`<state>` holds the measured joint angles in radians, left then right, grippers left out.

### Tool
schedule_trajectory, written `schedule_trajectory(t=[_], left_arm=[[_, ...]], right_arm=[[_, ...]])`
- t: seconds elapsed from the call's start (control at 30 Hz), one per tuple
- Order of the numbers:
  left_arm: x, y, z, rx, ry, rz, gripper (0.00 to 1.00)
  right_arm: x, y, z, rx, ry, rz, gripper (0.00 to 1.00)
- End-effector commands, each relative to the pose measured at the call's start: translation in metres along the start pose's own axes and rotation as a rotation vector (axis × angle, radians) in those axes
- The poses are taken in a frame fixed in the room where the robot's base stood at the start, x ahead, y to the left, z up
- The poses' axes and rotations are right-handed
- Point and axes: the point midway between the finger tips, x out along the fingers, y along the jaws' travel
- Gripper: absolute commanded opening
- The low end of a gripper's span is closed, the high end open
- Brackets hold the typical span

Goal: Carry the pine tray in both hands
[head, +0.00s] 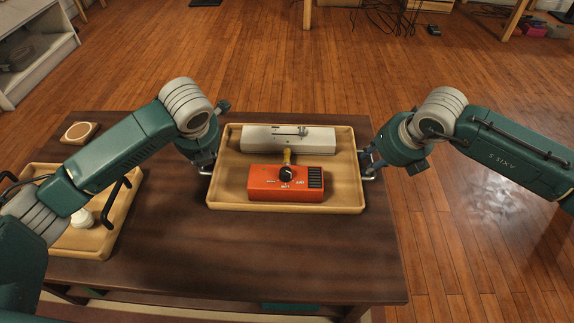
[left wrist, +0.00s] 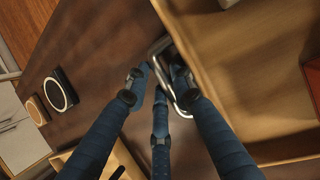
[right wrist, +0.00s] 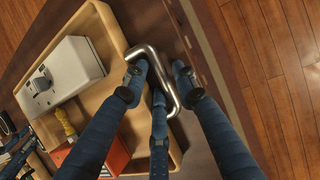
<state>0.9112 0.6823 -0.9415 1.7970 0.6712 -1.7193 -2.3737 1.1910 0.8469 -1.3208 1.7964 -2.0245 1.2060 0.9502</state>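The pine tray (head: 222,171) is on the dark table near its right edge, with a metal handle on each short side. It carries a white device (head: 262,139), an orange box (head: 262,182) with a black knob, and a yellow piece (head: 288,157) between them. My left gripper (left wrist: 157,72) is at the left handle (left wrist: 184,104), fingers on either side of its bar. My right gripper (right wrist: 160,72) straddles the right handle (right wrist: 171,102) likewise. Both sets of fingertips look spread, with gaps beside the bars. Whether the tray touches the table is unclear.
A second wooden tray (head: 122,205) with a white item (head: 82,219) is at the table's left, partly behind my left arm. The dark table (head: 230,250) is bare in front; wood floor lies beyond.

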Motion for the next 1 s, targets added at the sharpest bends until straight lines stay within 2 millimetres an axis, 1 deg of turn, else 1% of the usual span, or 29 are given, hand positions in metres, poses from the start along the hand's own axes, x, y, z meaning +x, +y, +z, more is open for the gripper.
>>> schedule_trajectory(t=[0.03, 0.07, 0.1, 0.17, 0.2, 0.47, 0.67, 0.77, 1.0], left_arm=[[0.0, 0.0, 0.0, 0.0, 0.0, 0.0, 0.23], [0.0, 0.0, 0.0, 0.0, 0.0, 0.0, 0.21], [0.0, 0.0, 0.0, 0.0, 0.0, 0.0, 0.13], [0.0, 0.0, 0.0, 0.0, 0.0, 0.0, 0.01], [0.0, 0.0, 0.0, 0.0, 0.0, 0.0, 0.0], [-0.001, 0.0, 0.0, 0.0, 0.001, 0.0, 0.0], [-0.005, 0.001, 0.003, -0.001, -0.003, 0.0, 0.0], [-0.011, 0.003, 0.005, -0.001, -0.003, 0.0, 0.0], [-0.032, 0.008, 0.014, -0.001, -0.003, 0.0, 0.0]], right_arm=[[0.0, 0.0, 0.0, 0.0, 0.0, 0.0, 0.28], [0.0, 0.0, 0.0, 0.0, 0.0, 0.0, 0.26], [0.0, 0.0, 0.0, 0.0, 0.0, 0.0, 0.18], [0.0, 0.0, 0.0, 0.0, 0.0, 0.0, 0.06], [0.0, 0.0, 0.0, 0.0, 0.0, 0.0, 0.0], [0.0, 0.0, 0.0, 0.0, 0.001, 0.0, 0.0], [-0.005, 0.001, 0.003, 0.0, -0.003, 0.001, 0.0], [-0.01, 0.002, 0.005, 0.0, -0.003, 0.001, 0.0], [-0.032, 0.006, 0.014, 0.0, -0.003, 0.001, 0.0]])
